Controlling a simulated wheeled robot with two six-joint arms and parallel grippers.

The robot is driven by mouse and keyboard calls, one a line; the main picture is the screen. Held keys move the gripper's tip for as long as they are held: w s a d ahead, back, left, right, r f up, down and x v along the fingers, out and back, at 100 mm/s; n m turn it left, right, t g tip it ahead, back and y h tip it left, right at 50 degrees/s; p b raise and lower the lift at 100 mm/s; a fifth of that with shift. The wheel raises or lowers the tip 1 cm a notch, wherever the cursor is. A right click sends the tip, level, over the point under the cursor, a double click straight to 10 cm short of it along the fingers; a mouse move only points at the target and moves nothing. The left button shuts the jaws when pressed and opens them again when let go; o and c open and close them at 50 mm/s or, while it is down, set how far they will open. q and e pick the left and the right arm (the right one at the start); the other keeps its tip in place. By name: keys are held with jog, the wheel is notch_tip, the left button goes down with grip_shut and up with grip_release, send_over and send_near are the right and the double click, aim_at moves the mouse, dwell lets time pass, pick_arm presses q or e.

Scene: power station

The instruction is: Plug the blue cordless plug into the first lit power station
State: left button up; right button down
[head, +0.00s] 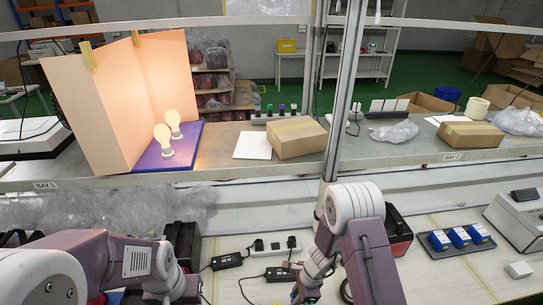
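A black box with a red side (398,238), possibly a power station, stands partly hidden behind my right arm. A dark box (184,240) stands behind my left wrist. I cannot tell whether either is lit. I cannot pick out a blue cordless plug for certain; three blue blocks (460,237) sit in a dark tray at the right. My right gripper (305,291) points down near the front edge of the picture, beside a black adapter (280,274); its fingers are too small and cut off to read. My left gripper (166,294) is low at the left, its fingers not clear.
A white power strip (273,247) with plugs lies on the bench, with another black adapter (227,261) and cables. A grey and white device (518,218) stands far right. The shelf behind holds two glowing bulbs on a purple board (187,157) and a cardboard box (297,138).

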jog(key=w+r+n+g+b, duration=0.2)
jog(key=w+r+n+b, duration=0.2)
jog(key=w+r+n, duration=0.35)
jog(key=s+d+r+n+h, duration=0.2)
jog(key=s+d+r+n, duration=0.2)
jog(key=s+d+n, duration=0.3)
jog(key=n, duration=0.3)
jog(key=shift+s+d+g+h, duration=0.15)
jog(key=shift+s+g+h, duration=0.1)
jog(key=shift+g+h, duration=0.15)
jog(key=shift+f, duration=0.1)
